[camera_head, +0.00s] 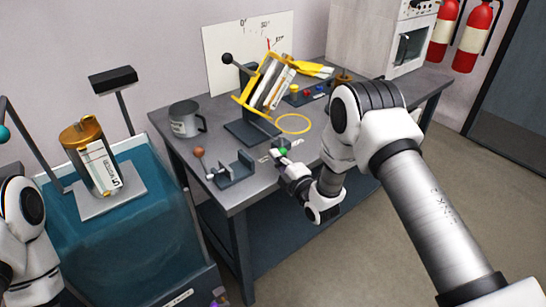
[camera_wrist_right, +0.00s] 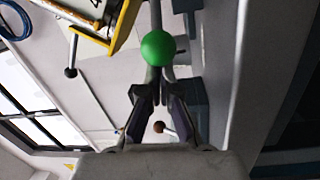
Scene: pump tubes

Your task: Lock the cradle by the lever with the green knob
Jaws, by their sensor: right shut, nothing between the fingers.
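The cradle (camera_head: 245,101) is a yellow frame tilted on a dark stand on the table, holding white tubes. Part of its yellow frame (camera_wrist_right: 126,24) shows in the right wrist view. The green knob (camera_head: 282,151) sits on the near side of the stand, at the end of a dark lever. In the right wrist view the green knob (camera_wrist_right: 158,46) is just beyond my fingertips. My right gripper (camera_head: 284,160) is shut and empty, with its tips right at the knob; I cannot tell if they touch. Only part of my left arm shows, and its gripper is out of view.
A black-knobbed lever (camera_head: 227,58) rises left of the cradle. A grey mug (camera_head: 186,119), a small bracket with a brown knob (camera_head: 198,152) and a yellow ring (camera_head: 293,124) are on the table (camera_head: 165,128).

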